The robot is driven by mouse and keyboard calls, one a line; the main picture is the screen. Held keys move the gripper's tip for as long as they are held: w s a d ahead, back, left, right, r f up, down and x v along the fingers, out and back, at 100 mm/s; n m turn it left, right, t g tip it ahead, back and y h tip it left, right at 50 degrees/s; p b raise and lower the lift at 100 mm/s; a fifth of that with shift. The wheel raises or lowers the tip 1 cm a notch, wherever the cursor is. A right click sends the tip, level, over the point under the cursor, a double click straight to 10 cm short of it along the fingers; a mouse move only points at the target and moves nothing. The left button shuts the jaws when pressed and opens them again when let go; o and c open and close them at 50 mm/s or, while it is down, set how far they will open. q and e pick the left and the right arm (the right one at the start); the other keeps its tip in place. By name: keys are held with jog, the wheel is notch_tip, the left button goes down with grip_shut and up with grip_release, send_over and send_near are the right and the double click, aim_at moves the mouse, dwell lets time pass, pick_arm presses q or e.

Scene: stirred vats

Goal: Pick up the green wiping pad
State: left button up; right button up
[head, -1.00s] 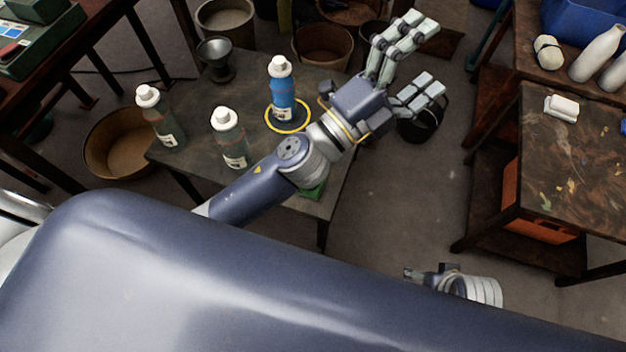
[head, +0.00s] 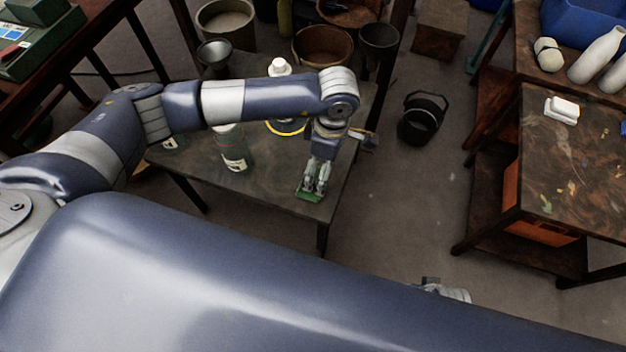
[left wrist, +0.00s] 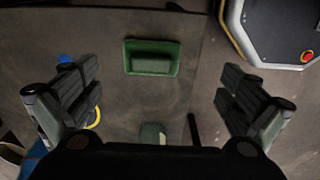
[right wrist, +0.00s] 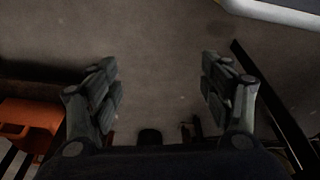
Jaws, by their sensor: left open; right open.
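The green wiping pad (left wrist: 152,58) lies on the dark table top near its edge, with a raised block on its flat base. In the head view only a green strip of the pad (head: 308,197) shows below my left gripper (head: 318,180). In the left wrist view my left gripper (left wrist: 160,105) is wide open and empty, its fingers to either side and below the pad, not around it. My right gripper (right wrist: 160,85) is open and empty over bare floor, away from the table.
Bottles stand on the table, one with a white cap (head: 279,67) partly behind my left arm and another (head: 232,150) in front. A yellow ring (head: 287,128) lies there too. A black bucket (head: 423,118) stands on the floor to the right. A paint-stained table (head: 575,165) is further right.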

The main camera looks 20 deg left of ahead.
aim_at(315, 180)
pick_arm(q)
jog(key=shift+w+a+f+y, duration=0.15)
jog(key=shift+a+f, duration=0.15)
jog(key=shift+a, duration=0.15)
jog(key=shift+w+a+f+y, duration=0.15)
jog(key=shift+a+f, duration=0.1)
jog(key=shift+a, duration=0.2)
jog(key=f, duration=0.3)
jog(key=shift+a+f+b, duration=0.2)
jog(key=shift+f+b, duration=0.15)
jog(key=f, duration=0.3)
jog(key=f+b, duration=0.1)
jog(key=f, duration=0.1)
jog(key=shift+w+a+f, duration=0.35)
jog(key=c, duration=1.1)
pick_arm(e)
jog(key=r, duration=0.3)
jog(key=w+r, duration=0.1)
jog(key=r, duration=0.1)
jog(key=shift+r, duration=0.35)
pick_arm(q)
jog(key=shift+r, duration=0.1)
